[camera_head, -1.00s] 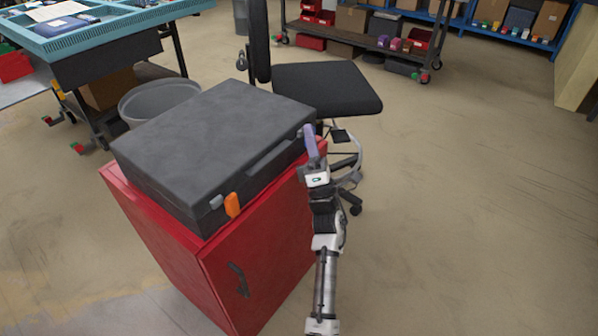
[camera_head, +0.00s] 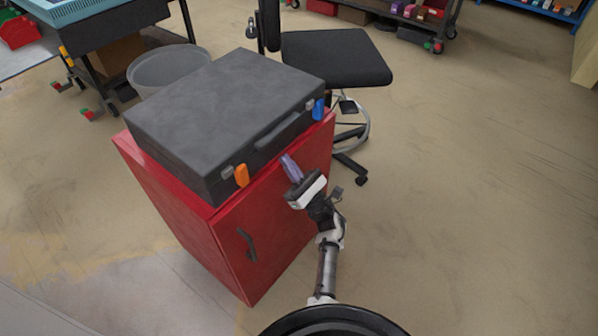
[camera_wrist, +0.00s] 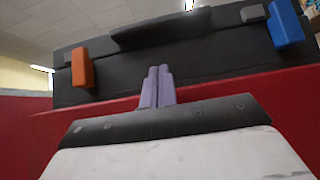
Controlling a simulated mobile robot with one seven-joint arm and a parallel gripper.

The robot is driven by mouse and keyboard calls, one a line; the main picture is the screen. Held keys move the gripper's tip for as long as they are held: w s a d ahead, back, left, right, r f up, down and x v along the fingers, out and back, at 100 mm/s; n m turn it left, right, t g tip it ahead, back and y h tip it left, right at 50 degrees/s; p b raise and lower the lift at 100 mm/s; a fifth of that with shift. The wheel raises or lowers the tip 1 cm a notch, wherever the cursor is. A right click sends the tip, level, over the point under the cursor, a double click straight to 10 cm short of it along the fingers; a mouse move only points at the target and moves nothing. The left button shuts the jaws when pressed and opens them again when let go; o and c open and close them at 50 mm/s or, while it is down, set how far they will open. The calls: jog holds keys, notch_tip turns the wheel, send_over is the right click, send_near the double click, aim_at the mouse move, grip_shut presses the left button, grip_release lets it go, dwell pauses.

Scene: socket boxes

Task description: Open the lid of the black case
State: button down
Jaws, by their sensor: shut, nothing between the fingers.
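The black case (camera_head: 226,112) lies closed on top of a red cabinet. Its front carries a dark handle (camera_head: 281,132) between an orange latch (camera_head: 241,175) on the left and a blue latch (camera_head: 318,109) on the right. My gripper (camera_head: 287,160) is just in front of the case front, below the handle and apart from it. Its purple fingers are shut and empty. In the wrist view, the fingertips (camera_wrist: 158,72) point at the lower case front, between the orange latch (camera_wrist: 82,68) and the blue latch (camera_wrist: 285,24), under the handle (camera_wrist: 160,29).
The red cabinet (camera_head: 178,205) has a dark door handle (camera_head: 246,245). A black chair (camera_head: 335,58) stands close behind on the right, and a grey bin (camera_head: 168,72) behind on the left. A workbench (camera_head: 95,22) is at the back left. The floor on the right is clear.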

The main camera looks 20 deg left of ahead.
jog(key=shift+w+a+r+p, duration=0.1)
jog(key=shift+a+r+p, duration=0.15)
jog(key=shift+r+p, duration=0.5)
jog(key=shift+w+a+r+p, duration=0.1)
jog(key=shift+a+r+p, duration=0.15)
jog(key=shift+r, duration=0.85)
jog(key=shift+w+a+r+p, duration=0.1)
jog(key=shift+a+r+p, duration=0.3)
jog(key=shift+r, duration=0.55)
jog(key=shift+d+r, duration=0.1)
jog(key=shift+d, duration=0.05)
